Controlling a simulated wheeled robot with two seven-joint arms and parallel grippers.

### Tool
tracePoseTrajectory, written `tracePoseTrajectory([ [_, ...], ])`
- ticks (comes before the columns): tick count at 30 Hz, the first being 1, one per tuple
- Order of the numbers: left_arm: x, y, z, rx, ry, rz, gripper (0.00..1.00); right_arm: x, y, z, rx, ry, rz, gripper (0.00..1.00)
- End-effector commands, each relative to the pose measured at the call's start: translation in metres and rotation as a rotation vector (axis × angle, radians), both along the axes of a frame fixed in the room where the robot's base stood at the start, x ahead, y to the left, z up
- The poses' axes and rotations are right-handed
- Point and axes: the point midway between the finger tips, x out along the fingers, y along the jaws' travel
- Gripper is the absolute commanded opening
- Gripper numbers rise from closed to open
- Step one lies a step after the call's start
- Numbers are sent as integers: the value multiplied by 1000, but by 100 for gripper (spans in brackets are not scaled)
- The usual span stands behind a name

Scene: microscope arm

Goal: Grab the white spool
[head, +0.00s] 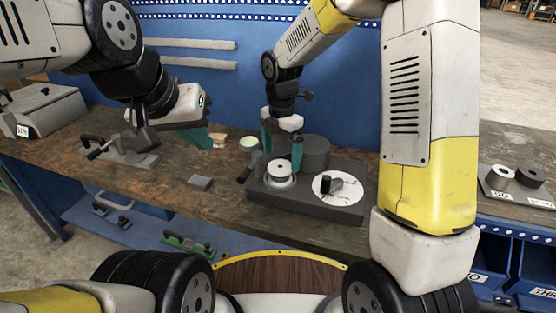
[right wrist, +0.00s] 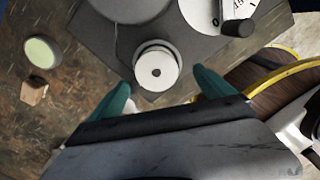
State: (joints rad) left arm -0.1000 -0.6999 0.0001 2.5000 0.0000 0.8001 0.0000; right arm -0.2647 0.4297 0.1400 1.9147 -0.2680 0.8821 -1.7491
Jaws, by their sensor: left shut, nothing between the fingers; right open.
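The white spool (head: 279,174) stands on a dark grey base block on the workbench. It also shows from above in the right wrist view (right wrist: 156,68), with a dark centre hole. My right gripper (head: 283,155) is over the base, with its green fingers open and pointing down around the spool's near area. In the right wrist view the two open fingers (right wrist: 160,90) lie to either side, a little below the spool in the picture; I cannot tell whether they touch it. My left gripper (head: 207,138) is shut and empty, to the left above the bench.
The base block (head: 300,205) also carries a white dial disc (head: 338,188) and a grey cylinder (head: 315,152). A small grey block (head: 199,183) and a clamp-like tool (head: 125,155) lie to the left. A pale green disc (head: 249,142) lies behind. The blue wall stands behind the bench.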

Motion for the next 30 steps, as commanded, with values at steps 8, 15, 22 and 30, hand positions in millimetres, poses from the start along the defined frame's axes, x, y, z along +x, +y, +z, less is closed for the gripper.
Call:
tracePoseTrajectory([
  [8,0,0,0,0,0,0,0,1,6,-40,-1,3,0,92],
  [15,0,0,0,0,0,0,0,3,6,-54,1,-2,-3,92],
  [22,0,0,0,0,0,0,0,2,6,-53,1,-2,-3,77],
  [30,0,0,0,0,0,0,0,2,6,-53,1,-2,-4,24],
])
